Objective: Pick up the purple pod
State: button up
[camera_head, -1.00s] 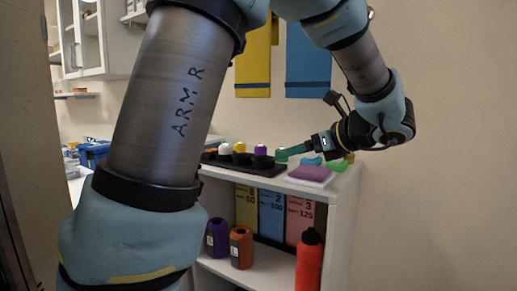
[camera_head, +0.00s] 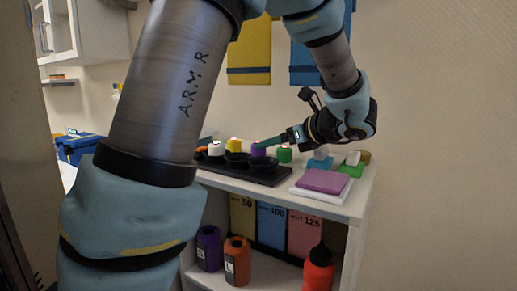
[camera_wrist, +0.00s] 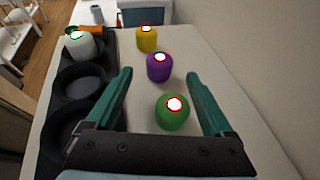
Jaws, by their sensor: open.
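The purple pod (camera_head: 258,151) stands upright on the shelf top behind the black tray, between a yellow pod (camera_head: 234,145) and a green pod (camera_head: 284,155). In the wrist view the purple pod (camera_wrist: 160,68) has a bright white top and appears between the fingertips of my gripper (camera_wrist: 160,74). My gripper's green fingers are open and hold nothing. The green pod (camera_wrist: 173,113) appears between the fingers, closer to the palm; whether it is lower than them I cannot tell. In the head view my gripper (camera_head: 261,143) reaches in from the right, its tips at the purple pod's top.
The black tray (camera_wrist: 80,82) with round wells runs along the left, with a white pod (camera_wrist: 80,47) at its far end. Purple and white slabs (camera_head: 322,181) and small coloured blocks (camera_head: 350,165) lie to the right. A wall rises behind the shelf.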

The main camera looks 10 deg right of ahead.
jog(key=p+x, duration=0.1)
jog(key=x, duration=0.4)
jog(key=shift+f+p, duration=0.15)
jog(key=shift+p, duration=0.15)
grip_shut()
dwell(0.4)
